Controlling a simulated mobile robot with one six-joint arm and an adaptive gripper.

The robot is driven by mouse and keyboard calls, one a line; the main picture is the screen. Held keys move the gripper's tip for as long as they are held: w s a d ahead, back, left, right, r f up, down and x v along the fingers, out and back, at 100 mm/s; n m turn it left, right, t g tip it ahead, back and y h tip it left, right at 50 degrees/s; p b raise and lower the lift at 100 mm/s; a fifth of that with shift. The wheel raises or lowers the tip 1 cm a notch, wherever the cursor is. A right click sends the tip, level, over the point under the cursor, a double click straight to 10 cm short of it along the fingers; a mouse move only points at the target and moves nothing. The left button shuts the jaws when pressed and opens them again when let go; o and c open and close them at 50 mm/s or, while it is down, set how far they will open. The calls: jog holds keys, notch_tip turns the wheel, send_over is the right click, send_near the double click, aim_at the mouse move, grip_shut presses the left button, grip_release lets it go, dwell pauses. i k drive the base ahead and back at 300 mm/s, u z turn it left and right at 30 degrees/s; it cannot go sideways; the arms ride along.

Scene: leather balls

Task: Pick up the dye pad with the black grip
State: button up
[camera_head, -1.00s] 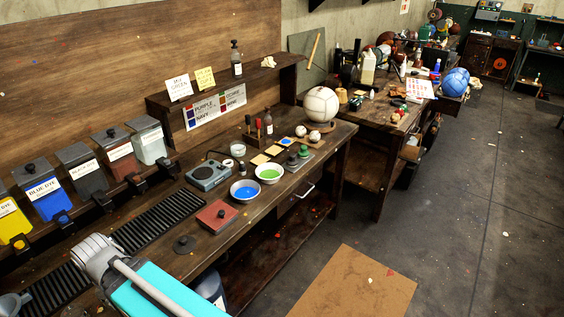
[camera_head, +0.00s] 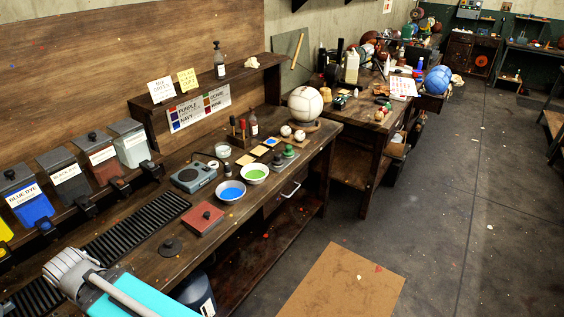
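Two small dye pads with upright grips stand side by side on a grey tray toward the right end of the long wooden bench. The nearer pad (camera_head: 278,159) has a dark grip that looks black; the other pad (camera_head: 289,151) has a green grip. They are small in this view, so fine detail is unclear. Part of my arm, grey and cyan, shows at the lower left, over the bench's near end and well away from the pads. My gripper itself is not in view.
A blue-dye bowl (camera_head: 230,192) and a green-dye bowl (camera_head: 254,174) stand left of the pads. A red box (camera_head: 205,219) with a black knob and a flat dark disc (camera_head: 171,247) lie nearer. A white ball (camera_head: 305,105) stands behind. Floor right of the bench is mostly open.

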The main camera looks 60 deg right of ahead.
aim_at(277, 162)
jog(key=z, duration=0.05)
jog(key=k, duration=1.45)
jog(key=z, duration=1.5)
jog(key=i, duration=1.4)
jog(key=z, duration=0.05)
